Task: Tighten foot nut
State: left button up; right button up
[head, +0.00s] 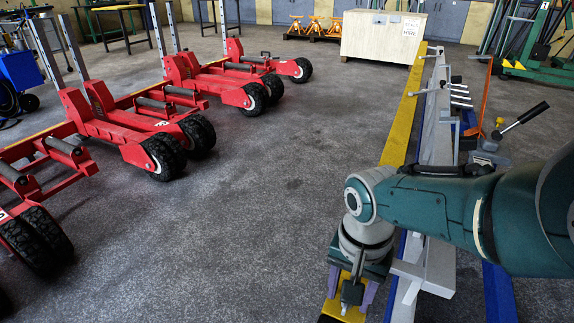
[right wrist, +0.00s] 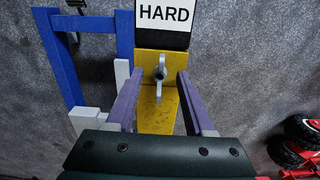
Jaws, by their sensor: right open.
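In the right wrist view, a grey wing-shaped nut (right wrist: 160,73) sits on a yellow foot plate (right wrist: 150,116); I take it as the foot nut. My right gripper (right wrist: 159,78) is open, with one purple finger on each side of the nut. A gap shows between the nut and each finger, though depth contact is hard to tell. In the head view, my right gripper (head: 351,294) points down over the near end of the yellow beam (head: 408,110). The nut is hard to make out there. My left gripper is not in view.
A black-and-white "HARD" label (right wrist: 164,14) stands just beyond the nut. A blue frame (right wrist: 62,62) is to its left. In the head view, red wheeled trolley jacks (head: 135,125) stand at left and a white crate (head: 384,36) at the back. The middle floor is clear.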

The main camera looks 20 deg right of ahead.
notch_tip(320, 180, up, 10)
jog(key=p, duration=0.9)
